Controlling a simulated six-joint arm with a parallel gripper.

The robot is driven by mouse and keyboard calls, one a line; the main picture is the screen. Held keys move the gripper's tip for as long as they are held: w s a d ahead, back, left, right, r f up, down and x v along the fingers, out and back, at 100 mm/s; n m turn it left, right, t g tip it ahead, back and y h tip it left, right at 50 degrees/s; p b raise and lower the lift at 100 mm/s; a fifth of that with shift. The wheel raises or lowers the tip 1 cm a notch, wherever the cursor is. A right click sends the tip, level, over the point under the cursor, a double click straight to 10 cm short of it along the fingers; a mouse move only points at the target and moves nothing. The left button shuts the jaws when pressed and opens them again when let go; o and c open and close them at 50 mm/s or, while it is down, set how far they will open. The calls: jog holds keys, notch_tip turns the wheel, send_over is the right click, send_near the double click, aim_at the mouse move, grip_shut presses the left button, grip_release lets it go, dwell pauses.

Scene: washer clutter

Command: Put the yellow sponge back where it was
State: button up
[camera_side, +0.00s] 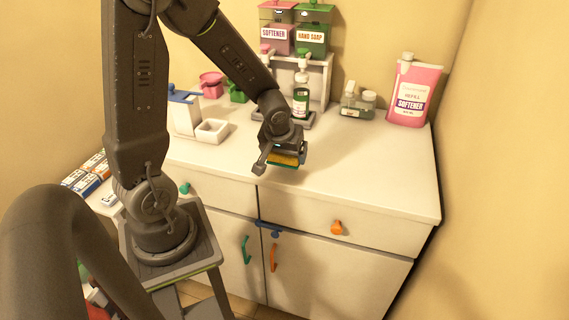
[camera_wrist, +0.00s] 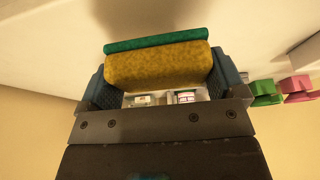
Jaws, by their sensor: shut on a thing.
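The yellow sponge (camera_wrist: 158,66) has a green layer along one side (camera_wrist: 155,43). My gripper (camera_wrist: 160,85) is shut on the sponge, with one finger pressed on each end of it in the wrist view. In the side view my gripper (camera_side: 284,158) holds the sponge (camera_side: 285,159) above the front part of the white counter top, apart from it. A soft shadow lies on the counter near it. Much of the sponge is hidden by my gripper in the side view.
A white shelf with softener (camera_side: 277,38) and hand soap (camera_side: 312,38) dispensers stands at the back, with a green bottle (camera_side: 301,95) before it. A pink refill jug (camera_side: 413,92) stands back right. A small white tray (camera_side: 212,131) sits left. The counter's right front (camera_side: 380,180) is clear.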

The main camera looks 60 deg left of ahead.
aim_at(285, 164)
jog(key=shift+f, duration=1.9)
jog(key=o, duration=0.6)
jog(key=shift+f, duration=0.15)
jog(key=v, duration=1.2)
jog(key=s+d+r+m+h, duration=0.1)
jog(key=s+d+r+m, duration=0.2)
jog(key=d, duration=0.1)
jog(key=s+d+r+m+t+h, duration=0.1)
jog(key=s+d+r+m, duration=0.2)
jog(key=d, duration=0.1)
jog(key=s+d+r+m+t+h, duration=0.1)
jog(key=s+d+r+m, duration=0.1)
jog(key=d+r+m, duration=0.1)
jog(key=shift+s+d+r, duration=0.4)
jog(key=shift+d+r, duration=0.05)
jog(key=shift+r, duration=0.1)
